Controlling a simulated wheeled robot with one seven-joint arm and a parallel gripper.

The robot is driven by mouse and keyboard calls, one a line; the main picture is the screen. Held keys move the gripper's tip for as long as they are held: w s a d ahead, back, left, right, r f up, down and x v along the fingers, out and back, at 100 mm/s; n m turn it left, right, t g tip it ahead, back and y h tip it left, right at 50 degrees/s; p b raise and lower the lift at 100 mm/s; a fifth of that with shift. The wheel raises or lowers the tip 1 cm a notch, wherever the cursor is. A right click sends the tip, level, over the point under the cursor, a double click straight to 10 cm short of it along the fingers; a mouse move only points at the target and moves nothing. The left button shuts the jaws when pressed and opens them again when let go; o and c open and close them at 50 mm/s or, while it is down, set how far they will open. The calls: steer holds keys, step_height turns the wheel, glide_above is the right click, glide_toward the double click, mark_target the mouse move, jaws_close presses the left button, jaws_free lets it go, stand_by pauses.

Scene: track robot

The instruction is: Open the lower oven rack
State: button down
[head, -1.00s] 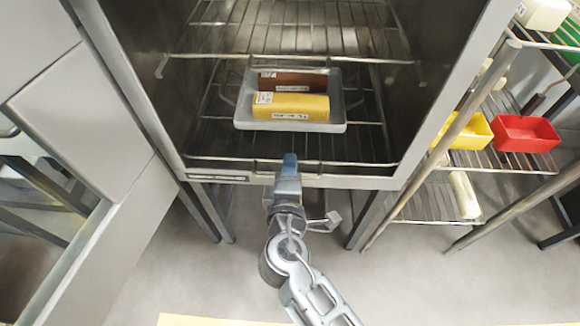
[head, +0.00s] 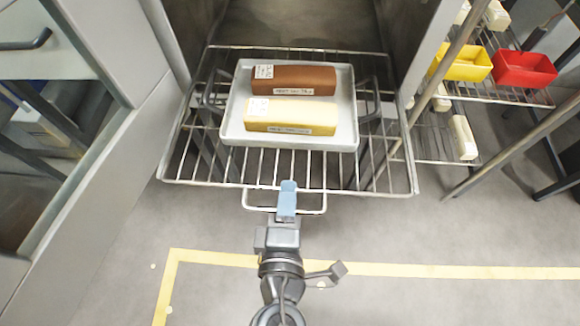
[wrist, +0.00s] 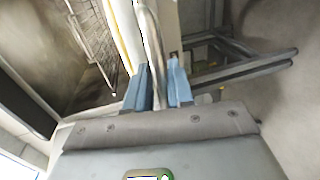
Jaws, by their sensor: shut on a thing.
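The lower oven rack (head: 170,158) is a wire shelf that sticks out of the oven toward me, its front edge well clear of the oven. A wire handle loop (head: 312,211) projects from its front. My gripper (head: 287,190) is shut on this loop, at about its middle. In the wrist view, the blue fingertips of my gripper (wrist: 159,85) close on either side of a metal bar (wrist: 152,45). On the rack lies a grey tray (head: 232,115) holding a brown loaf-shaped block (head: 300,82) and a yellow one (head: 285,113), both labelled.
The oven's side walls (head: 167,40) stand left and right of the rack. A wire shelf stand on the right holds a yellow bin (head: 462,66) and a red bin (head: 525,70). The floor in front is clear, with a yellow tape line (head: 400,270).

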steer(key=shift+s+a+f, duration=0.1)
steer(key=shift+s+f, duration=0.1)
steer(key=shift+s, duration=0.65)
steer(key=shift+s+d+f, duration=0.1)
steer(key=shift+s+f, duration=0.05)
steer(key=shift+s, duration=0.65)
steer(key=shift+s+a+f, duration=0.1)
steer(key=shift+s+f, duration=0.1)
steer(key=shift+s, duration=0.65)
steer(key=c, duration=1.2)
jaws_free()
steer(key=shift+w+r, duration=0.1)
steer(key=shift+r, duration=0.1)
steer(key=shift+r, duration=0.1)
steer(key=s+r, duration=0.1)
steer(key=s, duration=0.6)
steer(key=shift+s+r, duration=0.2)
steer(key=shift+r, duration=0.1)
steer(key=shift+a, duration=0.1)
